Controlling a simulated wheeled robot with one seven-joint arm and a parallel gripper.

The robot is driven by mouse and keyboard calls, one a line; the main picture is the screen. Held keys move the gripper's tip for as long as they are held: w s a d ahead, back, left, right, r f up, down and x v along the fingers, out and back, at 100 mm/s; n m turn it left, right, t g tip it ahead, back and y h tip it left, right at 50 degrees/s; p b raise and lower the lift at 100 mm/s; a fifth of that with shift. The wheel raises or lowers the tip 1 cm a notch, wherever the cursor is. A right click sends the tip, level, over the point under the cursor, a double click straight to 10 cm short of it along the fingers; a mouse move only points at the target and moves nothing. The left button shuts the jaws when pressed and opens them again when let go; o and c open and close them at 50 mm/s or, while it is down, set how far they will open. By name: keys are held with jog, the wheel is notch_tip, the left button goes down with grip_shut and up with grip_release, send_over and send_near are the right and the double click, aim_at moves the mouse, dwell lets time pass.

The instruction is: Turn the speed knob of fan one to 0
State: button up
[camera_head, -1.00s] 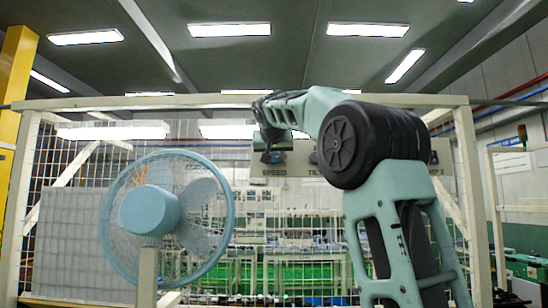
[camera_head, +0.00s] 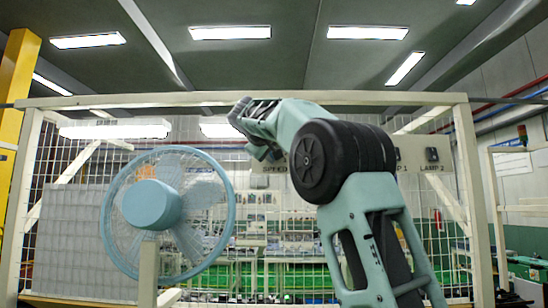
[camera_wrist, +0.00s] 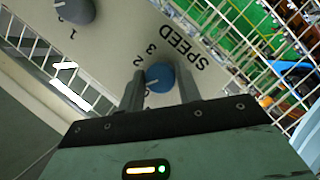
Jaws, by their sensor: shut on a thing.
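The blue speed knob (camera_wrist: 164,74) sits on a light panel beside the word SPEED in the wrist view. My gripper (camera_wrist: 160,88) has one finger on each side of it and is shut on it. A white pointer line on the knob faces left, towards the left finger. The digits 2 and 3 show above; a digit lower down is partly hidden, so I cannot tell the exact setting. In the head view my gripper (camera_head: 262,152) covers the knob, just above the SPEED label. The blue fan (camera_head: 152,205) stands left of the panel.
A grey knob (camera_wrist: 75,10) with its own digits is at the upper left of the wrist view. Switches labelled LAMP 1 and LAMP 2 (camera_head: 432,155) are on the panel's right. A wire mesh fence (camera_head: 255,225) stands behind, with a pale frame around it.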

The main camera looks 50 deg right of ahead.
jog(key=n+h+b, duration=0.2)
jog(key=n+b, duration=0.1)
jog(key=n, duration=0.1)
jog(key=shift+f+n, duration=0.1)
jog(key=shift+n, duration=0.2)
jog(key=shift+h, duration=0.3)
jog(key=o, duration=1)
jog(key=b+v, duration=0.6)
jog(key=v, duration=1.1)
jog(key=shift+a, duration=0.25)
